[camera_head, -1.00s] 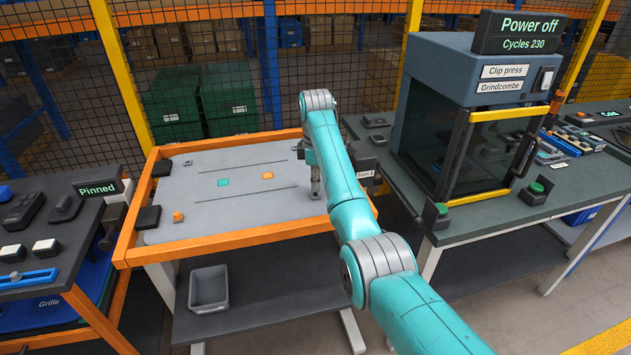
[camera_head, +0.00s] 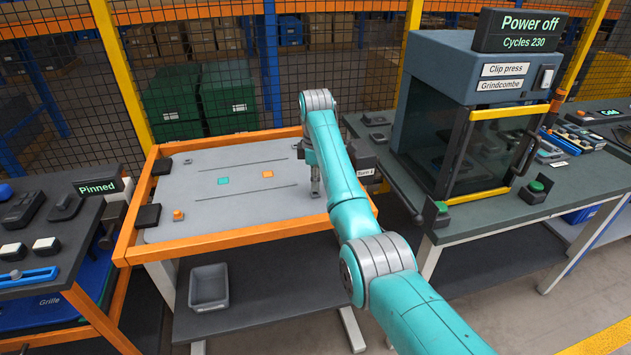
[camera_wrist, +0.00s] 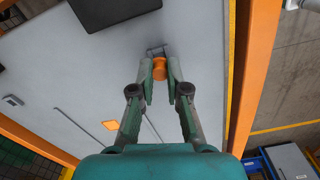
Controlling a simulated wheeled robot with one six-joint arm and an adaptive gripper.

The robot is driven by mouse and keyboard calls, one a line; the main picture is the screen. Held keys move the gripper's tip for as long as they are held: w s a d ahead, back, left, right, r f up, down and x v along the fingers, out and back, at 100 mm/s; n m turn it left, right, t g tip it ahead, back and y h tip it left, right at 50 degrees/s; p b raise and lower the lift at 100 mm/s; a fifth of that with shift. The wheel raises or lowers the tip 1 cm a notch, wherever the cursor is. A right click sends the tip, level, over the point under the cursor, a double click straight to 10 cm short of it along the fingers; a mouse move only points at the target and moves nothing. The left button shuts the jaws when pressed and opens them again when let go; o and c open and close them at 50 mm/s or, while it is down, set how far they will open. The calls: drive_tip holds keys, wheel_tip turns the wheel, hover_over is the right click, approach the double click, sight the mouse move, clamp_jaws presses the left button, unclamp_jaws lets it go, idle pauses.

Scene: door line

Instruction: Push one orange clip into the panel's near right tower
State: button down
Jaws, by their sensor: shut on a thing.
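The grey panel (camera_head: 220,200) lies in an orange frame (camera_head: 215,245). My gripper (camera_head: 316,190) points down over the panel's near right part. In the wrist view my gripper (camera_wrist: 160,76) is shut on an orange clip (camera_wrist: 159,69), held between its fingertips. A small grey tower (camera_wrist: 156,50) shows right at the clip's far side; whether the clip is seated in it I cannot tell. In the head view my gripper hides this spot. Another orange clip (camera_head: 178,215) sits at the panel's near left. A grey tower (camera_head: 188,161) at the far left shows no clip.
Black blocks (camera_head: 148,216) sit on the panel's left edge. Teal (camera_head: 223,181) and orange (camera_head: 267,174) squares mark its middle, between two thin slots. The clip press (camera_head: 480,110) stands right, its display reading "Power off". A grey bin (camera_head: 209,286) stands below the panel.

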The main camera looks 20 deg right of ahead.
drive_tip(key=shift+f, duration=0.95)
idle(0.6)
drive_tip(key=c, duration=1.1)
unclamp_jaws()
